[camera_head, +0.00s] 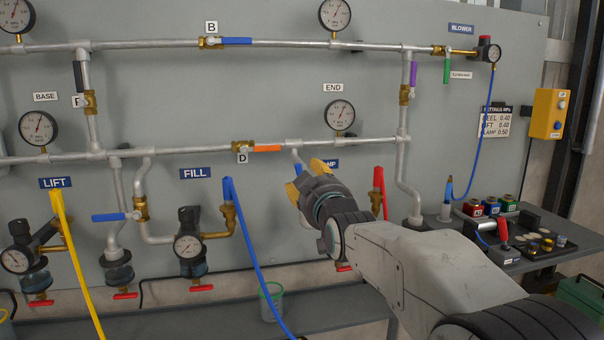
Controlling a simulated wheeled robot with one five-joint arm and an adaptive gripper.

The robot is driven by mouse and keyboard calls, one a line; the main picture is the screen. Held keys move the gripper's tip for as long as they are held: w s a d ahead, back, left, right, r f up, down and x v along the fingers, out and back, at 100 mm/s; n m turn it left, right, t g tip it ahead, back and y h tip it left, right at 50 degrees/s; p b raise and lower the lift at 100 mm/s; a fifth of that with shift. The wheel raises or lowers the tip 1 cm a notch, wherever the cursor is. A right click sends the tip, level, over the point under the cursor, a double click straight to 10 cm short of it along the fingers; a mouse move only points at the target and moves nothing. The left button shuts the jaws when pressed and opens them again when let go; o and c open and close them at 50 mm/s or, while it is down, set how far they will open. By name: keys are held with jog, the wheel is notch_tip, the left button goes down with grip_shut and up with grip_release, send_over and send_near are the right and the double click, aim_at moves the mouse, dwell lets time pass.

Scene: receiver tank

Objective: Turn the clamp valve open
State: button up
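My gripper (305,179) is in front of the panel at the clamp branch, its yellow fingertips spread apart. It covers most of the blue label (331,163), of which only "MP" shows. A pipe (297,154) drops from the lower line behind the fingers. A small blue bit (298,168) shows between the fingertips, perhaps the end of the clamp valve's handle. The valve body and the rest of its handle are hidden behind my gripper, so I cannot tell how the handle lies or whether I touch it.
A red hose end (378,183) hangs just right of my gripper. A blue hose (246,240) hangs to its left. Valve D with an orange lever (266,148) is above left. Below are a shelf (230,318) and a green-rimmed bucket (272,302).

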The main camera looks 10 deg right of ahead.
jog(key=shift+w+b, duration=0.65)
jog(key=shift+w, duration=3)
grip_shut()
